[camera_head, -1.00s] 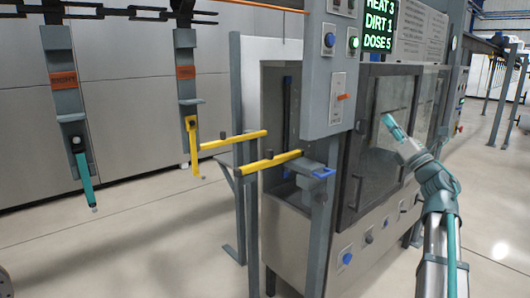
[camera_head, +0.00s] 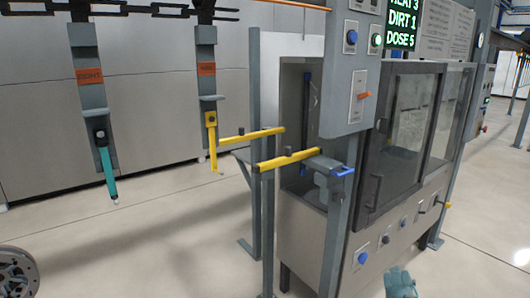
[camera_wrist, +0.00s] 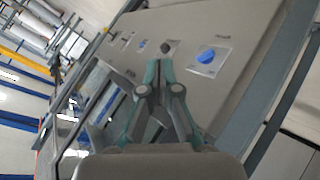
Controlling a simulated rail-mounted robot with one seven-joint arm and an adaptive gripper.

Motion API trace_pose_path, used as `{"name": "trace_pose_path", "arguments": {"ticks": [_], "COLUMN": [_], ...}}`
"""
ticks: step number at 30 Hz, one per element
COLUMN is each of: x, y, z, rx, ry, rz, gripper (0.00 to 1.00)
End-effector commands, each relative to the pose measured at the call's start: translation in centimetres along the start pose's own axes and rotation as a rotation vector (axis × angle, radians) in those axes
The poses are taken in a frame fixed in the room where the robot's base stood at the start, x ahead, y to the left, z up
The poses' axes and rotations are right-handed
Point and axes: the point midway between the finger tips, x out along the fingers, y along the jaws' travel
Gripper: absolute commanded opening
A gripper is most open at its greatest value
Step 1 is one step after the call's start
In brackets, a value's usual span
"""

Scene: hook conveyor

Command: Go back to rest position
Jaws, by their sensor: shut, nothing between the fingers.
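My gripper (camera_wrist: 159,72) is shut and empty in the wrist view, its teal fingers together in front of the machine's lower panel. In the head view only a teal part of my arm's end shows at the bottom edge, right of centre, below the panel's knobs. The fingertips cannot be made out there. The wash machine (camera_head: 318,235) has a blue knob (camera_head: 362,258) on its lower panel, and a blue knob also shows in the wrist view (camera_wrist: 207,56).
A dark reel (camera_head: 18,275) stands at bottom left. The floor between is clear.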

Motion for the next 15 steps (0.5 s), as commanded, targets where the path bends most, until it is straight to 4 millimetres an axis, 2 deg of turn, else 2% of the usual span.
{"name": "trace_pose_path", "arguments": {"ticks": [1, 5, 8, 11, 15], "x": [0.1, -0.2, -1.2, -3.0, -6.6], "y": [-3.1, -10.0, -15.1, -20.1, -26.4], "z": [2.5, 8.2, 12.8, 17.3, 23.7], "rx": [0.03, 0.103, 0.148, 0.178, 0.198], "ry": [-0.063, -0.229, -0.363, -0.5, -0.696], "rz": [-0.055, -0.179, -0.265, -0.344, -0.442], "gripper": [0.0, 0.0, 0.0, 0.0, 0.0]}}
